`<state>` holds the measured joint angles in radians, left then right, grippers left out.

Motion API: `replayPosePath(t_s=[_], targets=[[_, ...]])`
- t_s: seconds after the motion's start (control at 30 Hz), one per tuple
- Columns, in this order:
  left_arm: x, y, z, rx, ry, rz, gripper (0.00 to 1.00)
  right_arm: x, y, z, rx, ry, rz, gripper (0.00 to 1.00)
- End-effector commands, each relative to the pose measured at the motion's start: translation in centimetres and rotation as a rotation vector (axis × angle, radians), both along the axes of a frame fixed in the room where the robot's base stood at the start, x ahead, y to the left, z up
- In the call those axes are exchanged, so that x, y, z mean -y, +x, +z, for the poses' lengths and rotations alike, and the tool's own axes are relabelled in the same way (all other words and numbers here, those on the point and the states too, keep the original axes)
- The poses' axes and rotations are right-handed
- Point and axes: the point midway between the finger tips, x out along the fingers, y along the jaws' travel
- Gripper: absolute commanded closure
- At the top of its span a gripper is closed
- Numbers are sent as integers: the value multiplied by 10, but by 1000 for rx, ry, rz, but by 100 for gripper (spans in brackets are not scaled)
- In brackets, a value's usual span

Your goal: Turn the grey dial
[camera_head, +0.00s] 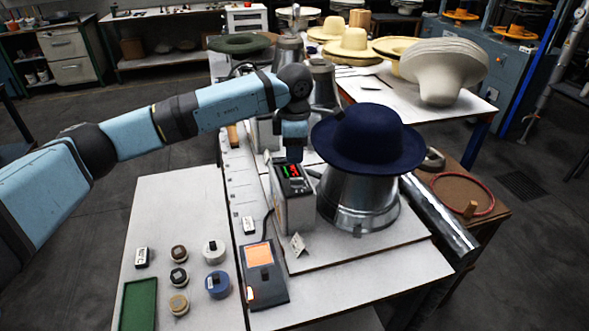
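A grey control box (293,205) with a lit red and green display on top stands left of a shiny metal hat form (358,205). A navy felt hat (368,140) sits on the form. I cannot make out a grey dial clearly; it may be hidden by my gripper or too small to tell. My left arm reaches in from the left and bends down, with my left gripper (293,154) pointing down just above the box's top, at its far edge. Its fingers are too small and dark to show a gap. My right gripper is out of view.
A dark device with an orange screen (259,254) lies in front of the box. Several small rolls, including a blue one (217,285), and a green tray (139,305) are at left. A metal cylinder (440,220) lies along the right edge. Straw hats stand behind.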

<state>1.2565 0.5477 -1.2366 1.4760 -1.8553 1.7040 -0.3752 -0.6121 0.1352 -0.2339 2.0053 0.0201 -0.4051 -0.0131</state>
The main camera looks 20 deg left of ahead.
Motion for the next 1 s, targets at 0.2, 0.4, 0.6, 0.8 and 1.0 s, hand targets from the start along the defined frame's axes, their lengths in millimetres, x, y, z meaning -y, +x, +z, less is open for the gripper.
replayPosePath(t_s=[0.2, 0.4, 0.6, 0.8, 1.0], targets=[[0, 1, 40, 2, 0, 1, 63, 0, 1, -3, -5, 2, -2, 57], [0, 0, 56, 0, 1, 1, 63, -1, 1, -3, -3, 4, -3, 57], [0, 0, 57, 0, 1, 1, 63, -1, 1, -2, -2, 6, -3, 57], [0, 0, 57, 0, 1, 1, 63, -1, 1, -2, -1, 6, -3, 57], [26, -10, 40, -13, -108, -26, 63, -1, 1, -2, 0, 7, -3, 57]])
